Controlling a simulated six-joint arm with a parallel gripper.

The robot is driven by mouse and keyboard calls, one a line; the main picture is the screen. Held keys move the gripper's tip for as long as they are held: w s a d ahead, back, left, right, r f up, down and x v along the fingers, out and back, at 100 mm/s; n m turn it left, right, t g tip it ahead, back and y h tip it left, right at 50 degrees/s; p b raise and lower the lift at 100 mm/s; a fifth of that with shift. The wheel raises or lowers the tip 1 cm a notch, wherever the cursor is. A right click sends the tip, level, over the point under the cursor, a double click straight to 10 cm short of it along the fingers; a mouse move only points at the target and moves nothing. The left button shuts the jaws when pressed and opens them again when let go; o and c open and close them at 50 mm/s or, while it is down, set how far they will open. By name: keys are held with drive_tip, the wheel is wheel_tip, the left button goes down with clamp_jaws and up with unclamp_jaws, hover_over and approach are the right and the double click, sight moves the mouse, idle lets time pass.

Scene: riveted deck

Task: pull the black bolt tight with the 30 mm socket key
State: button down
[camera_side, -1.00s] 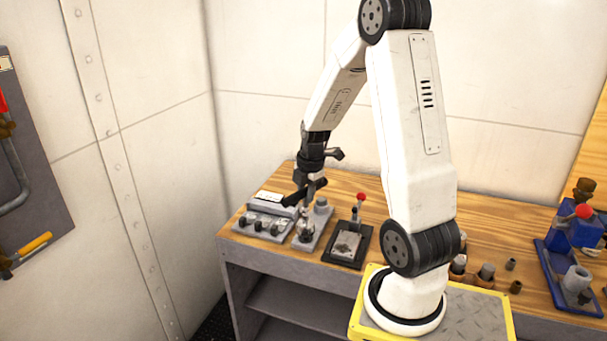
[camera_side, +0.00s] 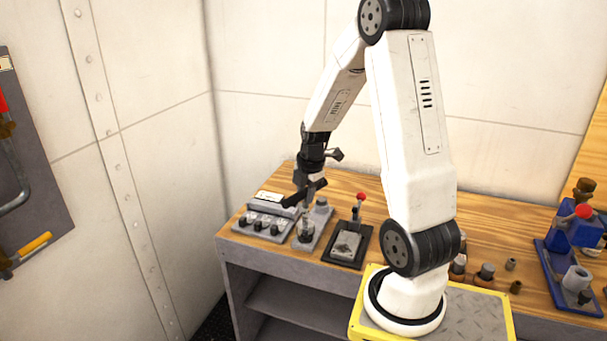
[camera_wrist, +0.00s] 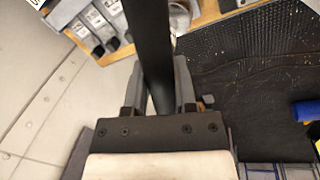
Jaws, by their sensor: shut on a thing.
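My gripper (camera_side: 304,188) is shut on the black bar handle of the socket key (camera_side: 318,184), above the bench's left part. In the wrist view the handle (camera_wrist: 153,45) runs up the picture between the two fingers of my gripper (camera_wrist: 157,75). Below the handle, the key's lower end reaches down towards a grey block (camera_side: 321,204) with a round post at its back. A dark round part shows on that block under the key. The black bolt is not clearly seen, and I cannot tell whether the socket sits on it.
A grey rack (camera_side: 262,226) with several dark sockets stands left of the block. A black fixture (camera_side: 346,246) with a red-knobbed lever stands close on the right. A blue device (camera_side: 572,250) stands at the far right. The bench (camera_side: 420,194) is clear behind the fixtures.

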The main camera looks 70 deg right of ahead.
drive_tip(key=shift+f, duration=1.2)
idle(1.3)
drive_tip(key=shift+m, duration=0.6)
drive_tip(key=shift+n, duration=0.3)
idle(0.4)
